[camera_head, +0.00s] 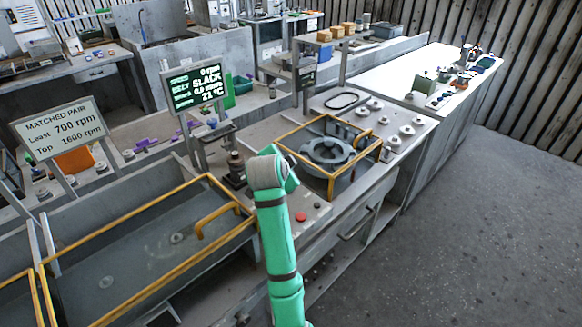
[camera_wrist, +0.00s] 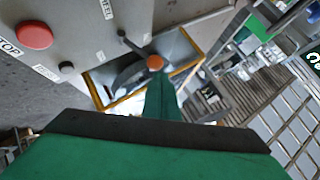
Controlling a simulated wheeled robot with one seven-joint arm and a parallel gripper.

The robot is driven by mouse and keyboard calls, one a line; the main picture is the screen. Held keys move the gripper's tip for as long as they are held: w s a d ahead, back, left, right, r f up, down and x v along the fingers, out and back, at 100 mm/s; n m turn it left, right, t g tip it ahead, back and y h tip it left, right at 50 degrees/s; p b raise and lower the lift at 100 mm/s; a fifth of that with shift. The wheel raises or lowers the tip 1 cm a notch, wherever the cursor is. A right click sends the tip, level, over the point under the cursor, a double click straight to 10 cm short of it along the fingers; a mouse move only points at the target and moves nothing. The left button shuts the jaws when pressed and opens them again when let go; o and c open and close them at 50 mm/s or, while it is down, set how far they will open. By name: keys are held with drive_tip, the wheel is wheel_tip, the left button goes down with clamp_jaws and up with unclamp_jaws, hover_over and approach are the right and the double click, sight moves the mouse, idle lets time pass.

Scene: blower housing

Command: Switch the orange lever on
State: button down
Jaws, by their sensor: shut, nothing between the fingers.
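The orange lever shows in the wrist view as a thin dark stem with an orange ball knob (camera_wrist: 155,63) at its end, running down-right from its pivot on the grey panel. My gripper (camera_wrist: 161,85) is shut and empty. Its green fingers point at the knob, and their tips appear right at or just below it; I cannot tell if they touch. In the head view my arm's end (camera_head: 292,182) is over the panel beside the yellow-framed blower housing (camera_head: 325,150), and it hides the lever there.
A red stop button (camera_wrist: 35,36) and a small black knob (camera_wrist: 66,68) sit on the panel near the lever. The red button also shows in the head view (camera_head: 301,217). A screen (camera_head: 195,88) reads 0 rpm and SLACK. A yellow-railed basin (camera_head: 150,255) lies left; open floor is right.

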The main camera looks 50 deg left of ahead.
drive_tip(key=shift+r, duration=0.8)
drive_tip(key=s+d+r, duration=0.2)
drive_tip(key=r, duration=0.3)
drive_tip(key=s+d+r, duration=0.1)
drive_tip(key=s+r, duration=0.1)
drive_tip(key=r, duration=0.3)
drive_tip(key=shift+s+d, duration=0.15)
drive_tip(key=shift+d, duration=0.2)
drive_tip(key=shift+r, duration=0.1)
